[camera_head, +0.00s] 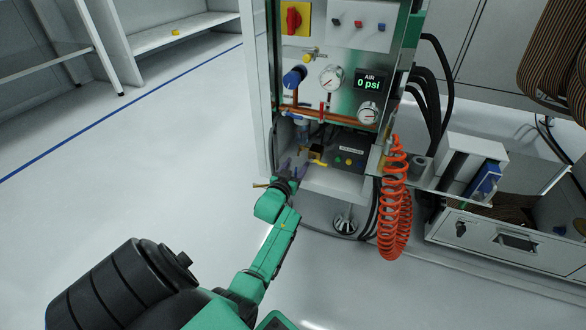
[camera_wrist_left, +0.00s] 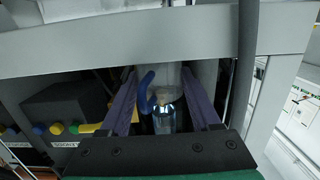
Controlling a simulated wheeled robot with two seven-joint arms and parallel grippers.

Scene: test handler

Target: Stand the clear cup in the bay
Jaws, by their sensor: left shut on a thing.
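The clear cup (camera_wrist_left: 163,118) shows between the two purple fingers of my left gripper (camera_wrist_left: 160,85) in the left wrist view. The gripper is shut on it; the contact itself is hard to see. In the head view my left gripper (camera_head: 291,168) is at the lower left front of the test handler, fingers pointing into the open bay (camera_head: 338,184). The cup cannot be made out clearly there. The bay has a pale floor below the pipework. My right gripper is not in view.
A black box with coloured buttons (camera_head: 350,160) stands in the bay, right of the gripper. Gauges (camera_head: 331,78) and a copper pipe (camera_head: 335,113) are above. A coiled orange hose (camera_head: 393,205) hangs at the right. Open floor (camera_head: 150,200) lies to the left.

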